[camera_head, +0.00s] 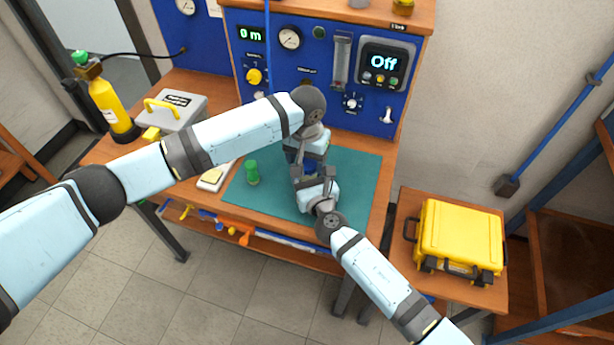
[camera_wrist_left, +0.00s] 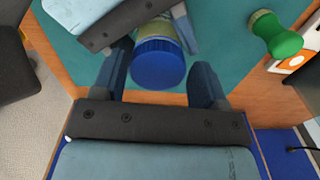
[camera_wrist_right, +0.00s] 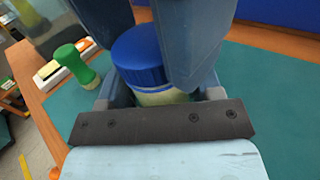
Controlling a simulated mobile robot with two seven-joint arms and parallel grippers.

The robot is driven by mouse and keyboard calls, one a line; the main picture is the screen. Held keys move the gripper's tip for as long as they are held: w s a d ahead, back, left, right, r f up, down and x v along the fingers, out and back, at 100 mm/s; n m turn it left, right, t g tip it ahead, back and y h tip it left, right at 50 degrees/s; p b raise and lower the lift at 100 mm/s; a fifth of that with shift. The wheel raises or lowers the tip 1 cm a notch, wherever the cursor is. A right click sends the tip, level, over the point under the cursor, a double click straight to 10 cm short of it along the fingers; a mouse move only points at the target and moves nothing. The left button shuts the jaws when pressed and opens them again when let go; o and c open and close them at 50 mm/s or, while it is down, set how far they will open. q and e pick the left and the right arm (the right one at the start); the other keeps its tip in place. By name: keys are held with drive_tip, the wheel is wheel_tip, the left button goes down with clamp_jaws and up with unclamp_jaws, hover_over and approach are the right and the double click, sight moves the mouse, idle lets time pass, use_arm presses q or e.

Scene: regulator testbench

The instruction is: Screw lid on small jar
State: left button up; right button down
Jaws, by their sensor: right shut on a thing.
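A small jar with a yellowish body (camera_wrist_right: 160,97) and a ribbed blue lid (camera_wrist_left: 158,64) stands in my right gripper (camera_wrist_right: 160,92), which is shut on its body. The lid (camera_wrist_right: 140,55) sits on top of the jar; how tightly it is seated cannot be told. My left gripper (camera_wrist_left: 160,52) is open, its fingers on either side of the lid, with narrow gaps showing in the left wrist view.
A small device (camera_head: 214,178) lies at the mat's left edge. A blue test panel (camera_head: 315,75) rises behind. The mat's right side is clear.

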use_arm(q)
drive_tip(key=shift+o, duration=0.2)
drive_tip(key=shift+s+d, duration=0.15)
drive_tip(key=shift+d, duration=0.05)
drive_tip(key=shift+r, duration=0.1)
drive_tip(key=shift+r, duration=0.25)
drive_tip(key=shift+a+r, duration=0.1)
drive_tip(key=shift+r, duration=1.85)
drive_tip(key=shift+r, duration=0.1)
drive_tip(key=shift+c, duration=0.4)
wheel_tip(320, 180, up, 3)
drive_tip(key=n, duration=0.5)
drive_tip(key=shift+a+r, duration=0.1)
drive_tip(key=shift+r, duration=0.05)
